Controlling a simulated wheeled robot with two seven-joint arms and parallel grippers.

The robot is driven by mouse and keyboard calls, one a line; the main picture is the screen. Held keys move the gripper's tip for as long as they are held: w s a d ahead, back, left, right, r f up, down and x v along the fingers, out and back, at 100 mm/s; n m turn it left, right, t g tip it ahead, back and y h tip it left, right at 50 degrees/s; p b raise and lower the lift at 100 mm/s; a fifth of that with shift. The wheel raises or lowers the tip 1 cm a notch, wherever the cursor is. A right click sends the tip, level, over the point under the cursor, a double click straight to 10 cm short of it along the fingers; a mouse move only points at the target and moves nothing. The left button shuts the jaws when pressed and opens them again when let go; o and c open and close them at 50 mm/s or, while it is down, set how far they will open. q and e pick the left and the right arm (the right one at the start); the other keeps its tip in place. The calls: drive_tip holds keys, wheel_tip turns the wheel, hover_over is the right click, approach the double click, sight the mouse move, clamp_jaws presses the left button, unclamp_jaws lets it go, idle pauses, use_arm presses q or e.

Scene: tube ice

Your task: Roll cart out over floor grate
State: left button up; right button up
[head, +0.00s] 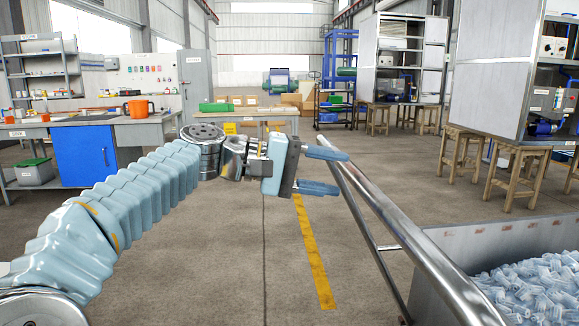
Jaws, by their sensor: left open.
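The cart (487,239) is a grey metal bin at the lower right, filled with clear, bluish tube ice (535,290). Its shiny tubular handle (385,212) runs from the middle of the view down to the lower right. My left gripper (330,171) is open, with two blue fingers pointing right. Its fingertips are at the far end of the handle, with the bar showing between or just behind them. I cannot tell whether they touch it. No floor grate can be made out. My right gripper is not in view.
A yellow line (314,255) runs along the open concrete floor (230,270). Wooden stools (508,176) and tall metal cabinets (505,75) stand at the right. A workbench with a blue cabinet (84,157) stands at the left. The middle floor is clear.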

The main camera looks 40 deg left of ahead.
use_arm(q)
drive_tip(key=v, duration=0.9)
drive_tip(key=shift+s+a, duration=0.2)
drive_tip(key=shift+r, duration=0.1)
drive_tip(key=w+d+f+n+g+y, duration=0.1)
drive_tip(key=w+d+f+g, duration=0.1)
drive_tip(key=w+f, duration=0.6)
drive_tip(key=w+d+f+g+y, duration=0.15)
drive_tip(key=w+f, duration=0.25)
drive_tip(key=f, duration=0.8)
drive_tip(key=w+d+f+n+g+y, duration=0.1)
drive_tip(key=w+f+g+y, duration=0.1)
drive_tip(key=w+f, duration=0.6)
drive_tip(key=s+d+f+m+g+y, duration=0.15)
drive_tip(key=d+f, duration=0.25)
drive_tip(key=f, duration=0.7)
drive_tip(key=s+d+f+m+g, duration=0.1)
drive_tip(key=s+d+f, duration=0.15)
drive_tip(key=f, duration=0.95)
drive_tip(key=s+d+f+m+g, duration=0.3)
drive_tip(key=s+d+f+m, duration=0.4)
drive_tip(key=s+d+f, duration=1)
wheel_tip(320, 180, down, 3)
drive_tip(key=shift+s+r+m, duration=0.1)
drive_tip(key=shift+s+m, duration=0.25)
drive_tip(key=shift+s, duration=0.2)
drive_tip(key=shift+d, duration=0.15)
